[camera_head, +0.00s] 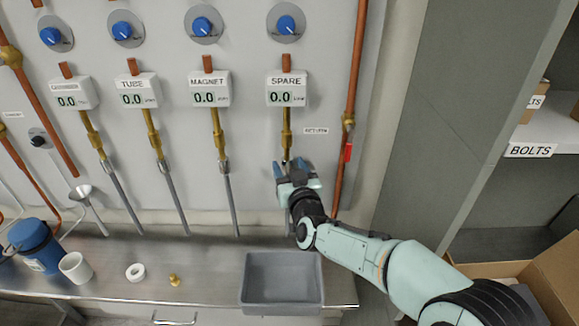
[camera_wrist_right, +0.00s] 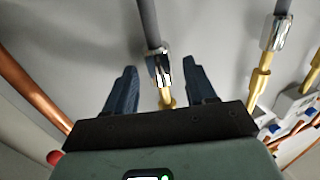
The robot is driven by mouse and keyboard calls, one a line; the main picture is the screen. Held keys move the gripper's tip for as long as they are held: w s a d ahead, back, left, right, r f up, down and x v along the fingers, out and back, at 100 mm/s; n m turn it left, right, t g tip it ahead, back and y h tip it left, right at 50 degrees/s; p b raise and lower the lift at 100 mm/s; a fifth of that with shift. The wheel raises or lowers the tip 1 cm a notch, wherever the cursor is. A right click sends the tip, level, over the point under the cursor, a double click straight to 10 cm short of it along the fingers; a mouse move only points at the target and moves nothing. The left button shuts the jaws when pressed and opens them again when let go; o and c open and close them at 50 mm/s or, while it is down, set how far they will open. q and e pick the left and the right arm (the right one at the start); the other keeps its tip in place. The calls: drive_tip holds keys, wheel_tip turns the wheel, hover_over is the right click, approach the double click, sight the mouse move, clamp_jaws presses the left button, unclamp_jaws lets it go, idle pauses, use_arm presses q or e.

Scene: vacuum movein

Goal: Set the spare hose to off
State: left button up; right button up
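The spare line runs down the wall panel. It has a round dial with a blue knob (camera_head: 286,25) at the top, a white SPARE readout (camera_head: 287,91) showing 0.0, and a brass fitting (camera_head: 286,130) below. The knob's setting is too small to read. My right gripper (camera_head: 292,170) is at the lower end of that fitting and hides the hose there. In the right wrist view, the open fingers (camera_wrist_right: 160,85) stand either side of a silver connector (camera_wrist_right: 159,67) with a dark grey hose (camera_wrist_right: 149,25). Neither finger clearly touches it. My left gripper is out of view.
Three similar lines with knobs and readouts at 0.0 stand to the left. A copper pipe with a red-handled valve (camera_head: 348,150) runs close on the right. A grey bin (camera_head: 282,280) sits on the metal counter (camera_head: 205,285) below. A blue container (camera_head: 35,245) stands far left.

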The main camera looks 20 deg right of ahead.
drive_tip(key=shift+s+r, duration=0.1)
drive_tip(key=shift+r, duration=0.1)
drive_tip(key=s+b, duration=0.1)
drive_tip(key=s, duration=1.2)
drive_tip(key=shift+s, duration=0.15)
drive_tip(key=shift+a, duration=0.1)
